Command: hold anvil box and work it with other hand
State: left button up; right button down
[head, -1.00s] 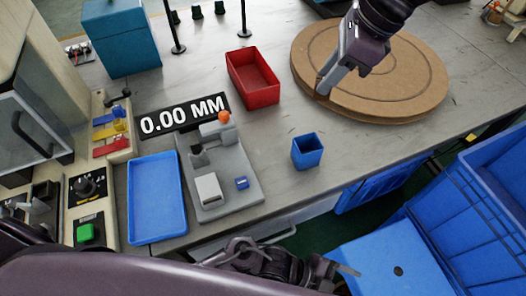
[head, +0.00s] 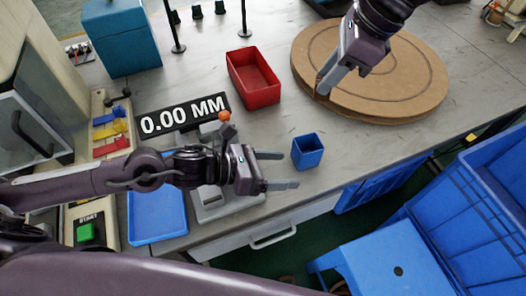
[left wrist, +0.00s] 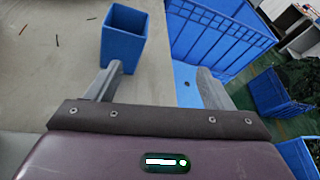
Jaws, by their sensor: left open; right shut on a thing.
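A small open-topped blue box (head: 307,155), which I take to be the anvil box, stands upright near the table's front edge. It also shows in the left wrist view (left wrist: 121,45), beyond the left-hand finger and not between the fingers. My left gripper (head: 288,170) is open and empty, just left of the box. Its spread fingers also show in the left wrist view (left wrist: 158,68). My right gripper (head: 326,87) is shut at the left rim of a round brown board (head: 400,75). What lies between its fingers is hard to make out.
A red bin (head: 253,80) stands behind the box. A grey gauge fixture (head: 215,205) lies partly hidden under my left arm, beside a blue tray (head: 157,215). Blue crates (head: 490,200) stand off the table's front edge.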

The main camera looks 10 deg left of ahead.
aim_at(297, 153)
pick_arm(q)
jog(key=w+a, duration=0.1)
jog(key=a+m, duration=0.1)
jog(key=w+a+m+t+y, duration=0.1)
jog(key=shift+w+a+r, duration=0.15)
jog(key=shift+w+a, duration=0.15)
jog(key=shift+a, duration=0.1)
jog(key=x, duration=1.1)
jog(key=shift+w+d+f, duration=0.2)
jog(key=shift+w+f, duration=0.05)
jog(key=shift+w, duration=0.1)
jog(key=c, duration=1.1)
jog(key=shift+o, duration=0.2)
pick_arm(e)
notch_tip(297, 153, down, 11)
jog(key=d, duration=0.1)
jog(key=shift+d, duration=0.35)
jog(key=shift+r, duration=0.1)
jog(key=c, duration=1.1)
grip_release()
jog(key=shift+o, duration=0.2)
